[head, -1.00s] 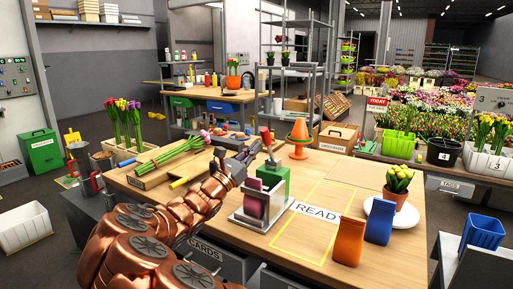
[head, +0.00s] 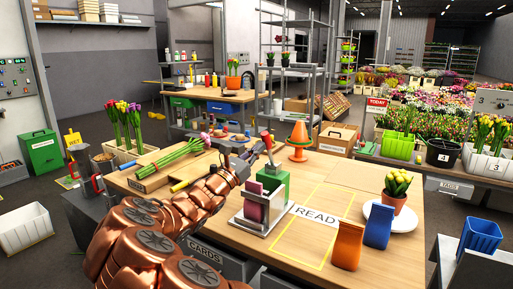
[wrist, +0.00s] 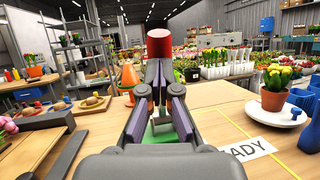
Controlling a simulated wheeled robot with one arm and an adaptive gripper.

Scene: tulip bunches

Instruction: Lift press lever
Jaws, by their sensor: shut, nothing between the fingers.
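The press is a green body (head: 275,182) on a grey metal base on the wooden table, with a lever that ends in a red grip (head: 267,140). In the wrist view the red grip (wrist: 160,43) stands upright just beyond and above my fingertips. My gripper (head: 257,151) is shut and empty, beside the lever's upper part. Its two fingers also show in the wrist view (wrist: 162,80), converging below the red grip. Whether they touch the lever I cannot tell. Part of the green body (wrist: 160,130) shows between the fingers.
A dark red packet (head: 255,203) stands in the press's front. An orange cone (head: 299,140) is behind it. Tulips (head: 180,153) lie on a wooden board to the left. Orange (head: 347,245) and blue (head: 377,226) packets and a potted plant (head: 397,190) stand on the right. The yellow-outlined area is mostly clear.

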